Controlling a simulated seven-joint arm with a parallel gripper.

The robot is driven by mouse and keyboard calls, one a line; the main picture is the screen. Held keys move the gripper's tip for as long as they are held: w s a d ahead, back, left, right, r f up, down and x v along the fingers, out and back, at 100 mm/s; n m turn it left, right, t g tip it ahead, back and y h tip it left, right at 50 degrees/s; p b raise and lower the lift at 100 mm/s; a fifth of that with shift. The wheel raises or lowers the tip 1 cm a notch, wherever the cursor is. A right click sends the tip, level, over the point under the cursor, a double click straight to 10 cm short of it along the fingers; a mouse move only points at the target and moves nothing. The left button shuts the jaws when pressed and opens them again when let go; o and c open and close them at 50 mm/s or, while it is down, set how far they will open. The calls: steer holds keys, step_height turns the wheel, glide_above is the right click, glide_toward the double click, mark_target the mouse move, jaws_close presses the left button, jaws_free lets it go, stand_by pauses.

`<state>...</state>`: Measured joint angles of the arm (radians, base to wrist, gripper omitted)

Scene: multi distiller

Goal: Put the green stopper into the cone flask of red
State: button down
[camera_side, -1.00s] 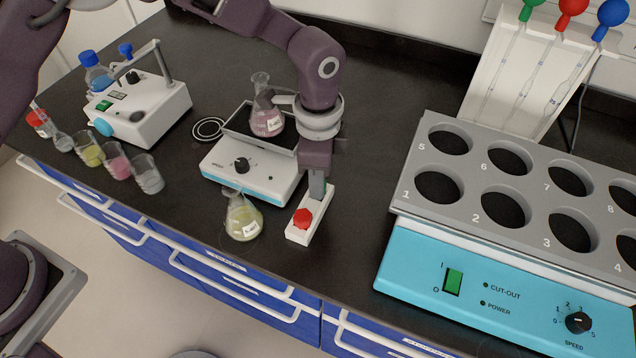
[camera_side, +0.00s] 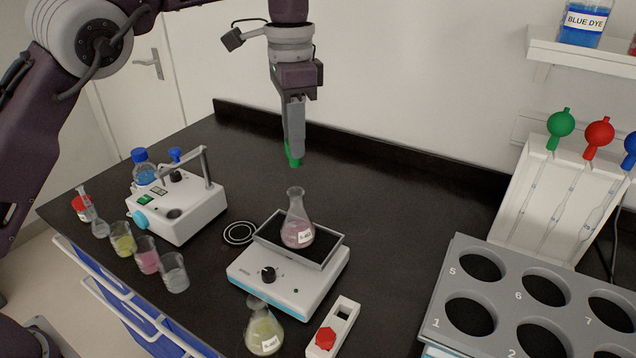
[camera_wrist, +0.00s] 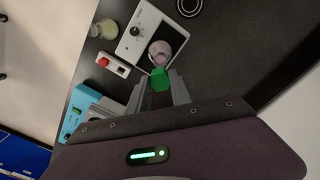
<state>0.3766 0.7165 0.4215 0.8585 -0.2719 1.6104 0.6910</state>
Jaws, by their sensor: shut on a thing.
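My gripper (camera_side: 294,152) is shut on the green stopper (camera_side: 293,159), which hangs below the fingertips. The stopper also shows between the fingers in the wrist view (camera_wrist: 159,80). The cone flask of red (camera_side: 298,222), holding pinkish-red liquid, stands upright on the tray of a white shaker. My gripper is well above the flask's mouth, apart from it. In the wrist view the flask (camera_wrist: 160,52) lies just beyond the stopper.
A flask with yellow liquid (camera_side: 264,330) stands in front of the shaker (camera_side: 290,280). A white stopper holder (camera_side: 345,311) with a red stopper (camera_side: 325,338) and an empty slot is beside it. Several beakers and a white device (camera_side: 180,205) stand left; a grey rack (camera_side: 505,310) stands right.

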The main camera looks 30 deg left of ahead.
mark_target(295, 165)
steer(key=shift+a+f, duration=0.1)
steer(key=shift+f, duration=2.5)
steer(key=shift+f, duration=1.35)
steer(key=c, duration=1.1)
jaws_free()
steer(key=shift+r, duration=0.1)
step_height(295, 165, up, 6)
steer(key=shift+r, duration=0.45)
